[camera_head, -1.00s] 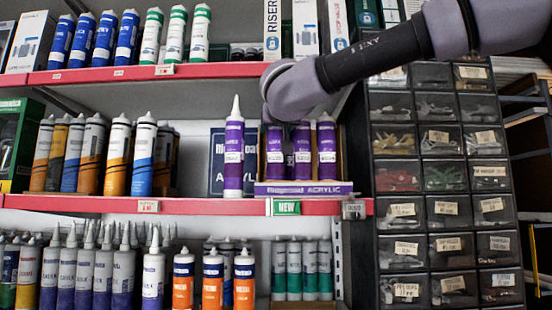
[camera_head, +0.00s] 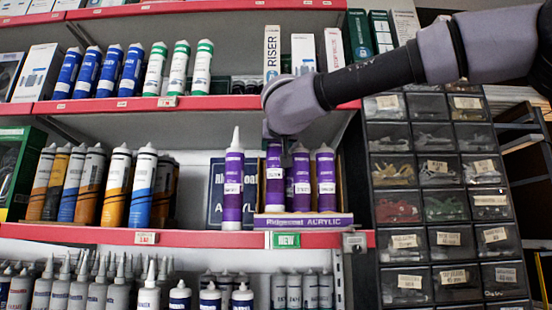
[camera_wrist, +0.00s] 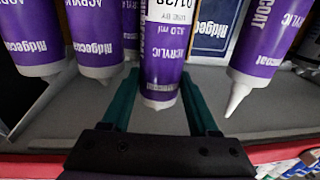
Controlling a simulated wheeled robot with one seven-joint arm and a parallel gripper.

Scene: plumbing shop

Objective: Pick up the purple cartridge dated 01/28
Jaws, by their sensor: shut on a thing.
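My gripper (camera_wrist: 160,95) is shut on a purple cartridge (camera_wrist: 163,65), with one green finger on each side near its white shoulder. Its white label reads 01/28, USE BY, upside down in the wrist view. In the head view this held cartridge (camera_head: 274,180) stands upright at the left of the display tray (camera_head: 305,221), a little higher than its neighbours. My gripper (camera_head: 274,138) covers its top there. Two more purple cartridges (camera_head: 325,180) stand to its right in the tray. A separate purple cartridge (camera_head: 232,190) with a long white nozzle stands left of the tray.
The shelf above has a red front edge (camera_head: 205,102) close to my wrist. Orange and blue cartridges (camera_head: 140,190) stand to the left on the same shelf. A dark drawer cabinet (camera_head: 435,200) stands to the right. A bare strip of grey shelf (camera_wrist: 60,120) shows in front.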

